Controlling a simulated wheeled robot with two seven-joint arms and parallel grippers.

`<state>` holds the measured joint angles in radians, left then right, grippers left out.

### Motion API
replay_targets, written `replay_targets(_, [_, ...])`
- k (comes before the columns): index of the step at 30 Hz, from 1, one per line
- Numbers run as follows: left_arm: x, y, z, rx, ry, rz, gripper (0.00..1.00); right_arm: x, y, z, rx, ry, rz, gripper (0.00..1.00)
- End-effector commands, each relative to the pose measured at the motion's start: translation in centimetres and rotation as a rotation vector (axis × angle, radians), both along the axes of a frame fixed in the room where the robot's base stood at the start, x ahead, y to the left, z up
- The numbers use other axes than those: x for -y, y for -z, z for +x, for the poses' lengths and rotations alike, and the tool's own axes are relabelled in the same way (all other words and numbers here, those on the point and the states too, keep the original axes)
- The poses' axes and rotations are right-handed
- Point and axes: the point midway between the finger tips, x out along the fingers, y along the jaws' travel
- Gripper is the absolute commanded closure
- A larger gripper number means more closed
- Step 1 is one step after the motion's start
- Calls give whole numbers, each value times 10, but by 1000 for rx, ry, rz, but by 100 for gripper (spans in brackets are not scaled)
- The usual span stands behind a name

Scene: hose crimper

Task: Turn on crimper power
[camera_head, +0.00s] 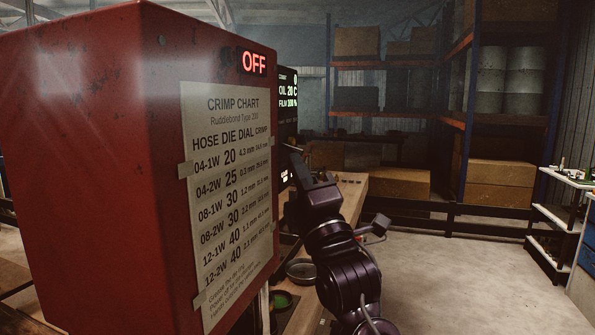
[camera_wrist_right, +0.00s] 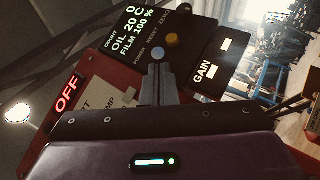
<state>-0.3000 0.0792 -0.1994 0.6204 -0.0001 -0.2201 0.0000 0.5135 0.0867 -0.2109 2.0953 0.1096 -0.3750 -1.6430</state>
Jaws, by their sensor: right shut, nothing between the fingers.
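The crimper (camera_head: 90,150) is a large red box at the left in the head view. Its lit red sign (camera_head: 254,62) reads OFF, and it also shows in the right wrist view (camera_wrist_right: 67,95). The dark control panel (camera_wrist_right: 130,40) has a display with OIL 20 C and FILM 100 %, and labels POWER, RESET and ZERO. My right gripper (camera_head: 296,162) is shut and empty. My left gripper is not in view.
A crimp chart (camera_head: 230,180) is taped to the crimper's side. A black GAIN unit (camera_wrist_right: 208,65) is close to the right of my fingers. A workbench (camera_head: 352,195) lies behind my right arm. Shelving with boxes and drums stands at the back. Open floor (camera_head: 470,270) is at the right.

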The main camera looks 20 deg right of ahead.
Motion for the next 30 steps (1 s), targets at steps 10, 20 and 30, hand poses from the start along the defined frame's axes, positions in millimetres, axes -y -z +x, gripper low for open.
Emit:
replay_targets(10, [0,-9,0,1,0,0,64,2,-3,-1,-28,1,-43,100])
replay_targets(20, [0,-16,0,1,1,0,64,3,-6,-2,-55,1,-82,100])
replay_targets(30, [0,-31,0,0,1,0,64,6,-12,-4,-99,4,-151,100])
